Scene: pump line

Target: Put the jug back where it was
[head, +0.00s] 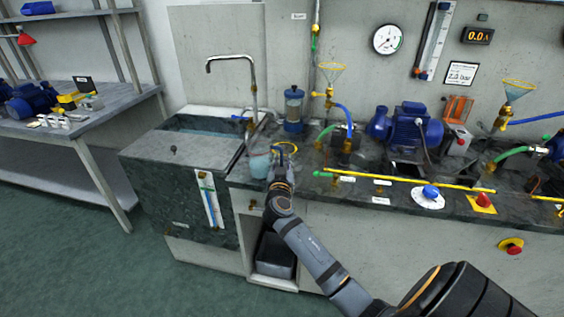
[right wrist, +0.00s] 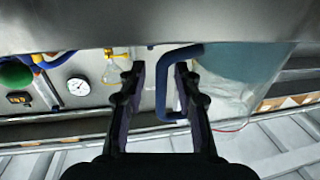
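The jug (head: 260,166) is pale and translucent, with teal content. It is at the bench's left end beside the sink, partly behind my right gripper (head: 284,152). In the right wrist view the jug (right wrist: 240,75) fills the upper right, and its blue handle (right wrist: 161,90) lies between the fingers of my right gripper (right wrist: 159,72). I cannot tell whether the jug's base touches the bench. My left gripper is not in view.
The sink (head: 190,140) with its tap (head: 231,57) is left of the jug. Pumps (head: 408,128), yellow pipes and a funnel (head: 331,70) crowd the bench to the right. A dark bin (head: 275,257) sits below.

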